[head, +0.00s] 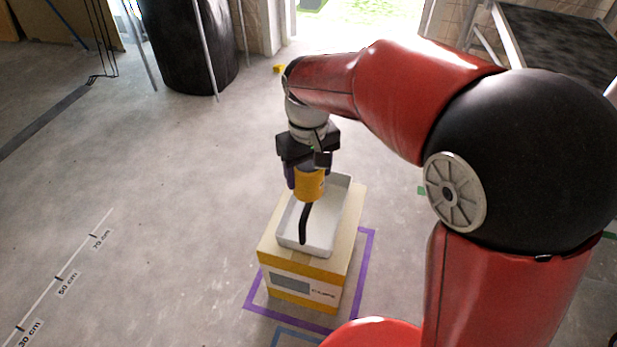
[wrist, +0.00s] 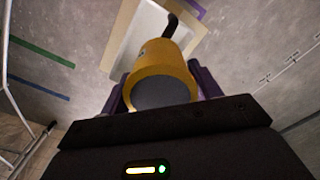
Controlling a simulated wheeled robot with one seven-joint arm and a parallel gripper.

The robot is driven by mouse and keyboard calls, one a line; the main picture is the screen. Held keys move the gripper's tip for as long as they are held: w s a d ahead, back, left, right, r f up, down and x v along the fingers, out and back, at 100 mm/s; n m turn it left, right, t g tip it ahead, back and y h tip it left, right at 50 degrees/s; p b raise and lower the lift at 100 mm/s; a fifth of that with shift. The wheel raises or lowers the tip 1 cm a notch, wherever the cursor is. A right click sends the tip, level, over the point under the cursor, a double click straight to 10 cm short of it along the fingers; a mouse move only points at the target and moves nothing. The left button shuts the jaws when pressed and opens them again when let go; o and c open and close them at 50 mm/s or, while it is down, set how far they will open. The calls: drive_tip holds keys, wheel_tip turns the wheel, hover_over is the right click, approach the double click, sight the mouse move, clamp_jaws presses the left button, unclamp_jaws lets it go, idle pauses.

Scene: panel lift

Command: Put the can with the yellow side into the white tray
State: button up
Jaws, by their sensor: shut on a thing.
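The can with the yellow side (head: 309,184) is held in my gripper (head: 305,180), above the white tray. In the wrist view the can (wrist: 160,72) sits between the two purple fingers of my gripper (wrist: 160,88), with its dark round end toward the camera. A black curved piece hangs below the can in the head view. The white tray (head: 288,232) rests on a cardboard box (head: 338,262). In the wrist view the tray (wrist: 138,34) lies beyond the can and is partly hidden by it. The tray's inside is partly hidden by the can and the black piece.
Purple tape (head: 367,262) marks the floor around the box. A floor scale with centimetre marks (head: 62,275) lies at the left. A large black cylinder (head: 190,45) stands at the back left. The floor left of the box is clear.

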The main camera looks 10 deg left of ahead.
drive_tip(key=shift+f, duration=1.05)
drive_tip(key=shift+f, duration=0.1)
drive_tip(key=shift+f+b, duration=0.4)
drive_tip(key=shift+f, duration=0.15)
drive_tip(key=o, duration=1.2)
drive_tip(key=shift+o, duration=0.2)
drive_tip(key=shift+r, duration=0.15)
wheel_tip(320, 180, up, 12)
drive_tip(key=shift+r+p, duration=0.25)
drive_tip(key=shift+p, duration=0.8)
drive_tip(key=shift+r, duration=0.25)
